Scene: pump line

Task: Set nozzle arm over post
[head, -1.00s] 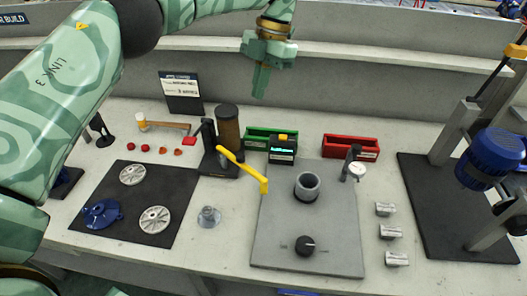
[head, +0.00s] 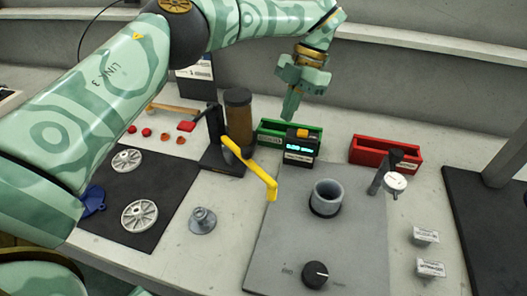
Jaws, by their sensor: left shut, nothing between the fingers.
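The yellow nozzle arm (head: 252,168) reaches out from a black stand (head: 217,140) beside an upright brown cylinder (head: 238,122). Its free end bends down near the left edge of a grey plate (head: 345,245). A short, hollow grey post (head: 326,198) stands upright on that plate, to the right of the arm's tip and apart from it. My left gripper (head: 289,112) is shut and empty, pointing down in front of the back wall, above and behind the nozzle arm, near the green bin. It appears to touch nothing. My right gripper is out of view.
A green bin (head: 274,126) and a black display box (head: 300,146) stand behind the plate, a red bin (head: 366,152) to their right. A dial gauge (head: 395,182) and black knob (head: 315,274) are on the plate. Wheels lie on a dark mat (head: 172,172) at left.

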